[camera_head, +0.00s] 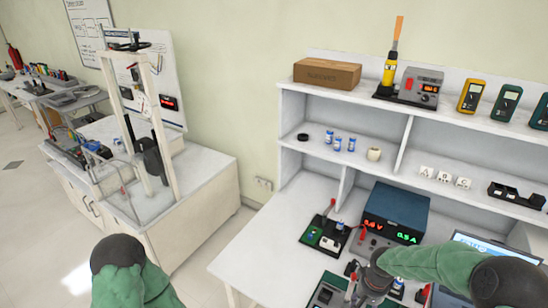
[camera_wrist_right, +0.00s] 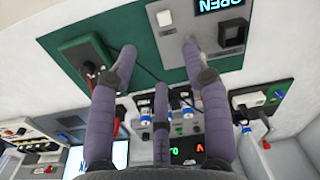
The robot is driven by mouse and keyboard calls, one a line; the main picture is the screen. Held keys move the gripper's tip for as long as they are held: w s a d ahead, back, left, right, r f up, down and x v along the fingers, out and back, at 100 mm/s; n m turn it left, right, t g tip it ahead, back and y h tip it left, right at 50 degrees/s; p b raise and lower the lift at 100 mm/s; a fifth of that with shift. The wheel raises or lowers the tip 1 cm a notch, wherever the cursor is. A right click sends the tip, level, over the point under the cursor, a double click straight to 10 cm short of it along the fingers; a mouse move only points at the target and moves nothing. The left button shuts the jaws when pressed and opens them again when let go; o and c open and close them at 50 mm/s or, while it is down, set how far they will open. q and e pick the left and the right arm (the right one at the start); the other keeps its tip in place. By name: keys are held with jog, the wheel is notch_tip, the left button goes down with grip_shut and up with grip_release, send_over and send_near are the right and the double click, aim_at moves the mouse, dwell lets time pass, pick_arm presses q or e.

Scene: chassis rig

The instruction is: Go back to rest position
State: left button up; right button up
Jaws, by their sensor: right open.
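My right gripper (camera_head: 366,288) is over the right workbench (camera_head: 262,250), in front of the blue power supply (camera_head: 397,206). In the right wrist view its purple-grey fingers (camera_wrist_right: 158,62) are spread apart with nothing held between them. Beyond the fingers is a green test board (camera_wrist_right: 150,58) with a black socket block, a grey switch and a display reading OPEN. In the head view this board (camera_head: 328,292) is partly hidden at the bottom edge. My left arm (camera_head: 122,270) shows as a green sleeve at the bottom left; its gripper is out of the frame.
A small device with a red lever (camera_head: 326,234) stands left of the power supply. The shelf (camera_head: 385,125) holds several blue-and-white cells (camera_head: 338,143), labelled blocks (camera_head: 444,177) and meters (camera_head: 473,96). Another bench with a frame (camera_head: 150,130) stands at left. The right bench's left end is clear.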

jog(key=s+a+f+y+b, duration=0.1)
jog(key=s+a+f, duration=0.1)
jog(key=a+f, duration=0.4)
jog(key=s+a+f+y+b, duration=0.2)
jog(key=s+a+f, duration=0.1)
jog(key=a+f, duration=0.25)
pick_arm(q)
notch_tip(320, 180, down, 6)
jog(key=b, duration=0.2)
jog(key=shift+w+b, duration=0.4)
pick_arm(e)
jog(key=s+a+f, duration=0.6)
jog(key=s+f, duration=0.4)
jog(key=shift+s+a+y, duration=0.3)
pick_arm(q)
jog(key=shift+f, duration=0.1)
pick_arm(e)
jog(key=shift+o, duration=0.3)
